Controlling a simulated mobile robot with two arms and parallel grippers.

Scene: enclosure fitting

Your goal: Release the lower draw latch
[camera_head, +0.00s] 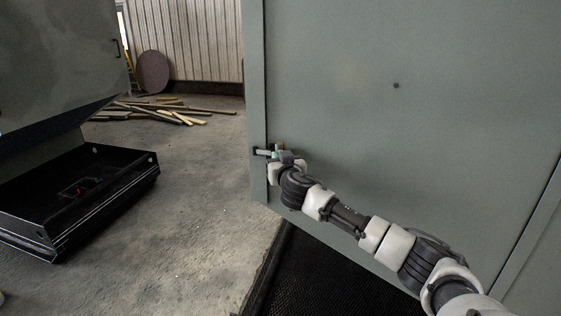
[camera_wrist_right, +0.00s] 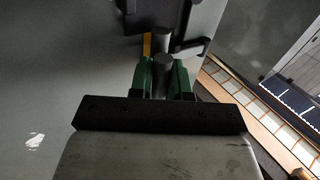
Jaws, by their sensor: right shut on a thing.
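The draw latch (camera_head: 263,152) sits at the left edge of the grey-green enclosure panel (camera_head: 400,140), low on it. My right gripper (camera_head: 277,155) is at this latch, its arm reaching in from the lower right. In the right wrist view, the green fingers of my right gripper (camera_wrist_right: 166,78) are shut on a dark round latch handle (camera_wrist_right: 163,62). The dark latch body (camera_wrist_right: 160,14) is just beyond the fingertips, with a yellow strip beside it. Part of the latch is hidden behind the gripper in the head view. My left gripper is not in view.
A black open tray-like box (camera_head: 110,200) stands on the floor at the left, beneath a grey cabinet (camera_head: 60,55). Loose wooden planks (camera_head: 165,110) lie farther back. The concrete floor (camera_head: 190,220) between box and enclosure is clear. A black mat (camera_head: 320,275) lies below the panel.

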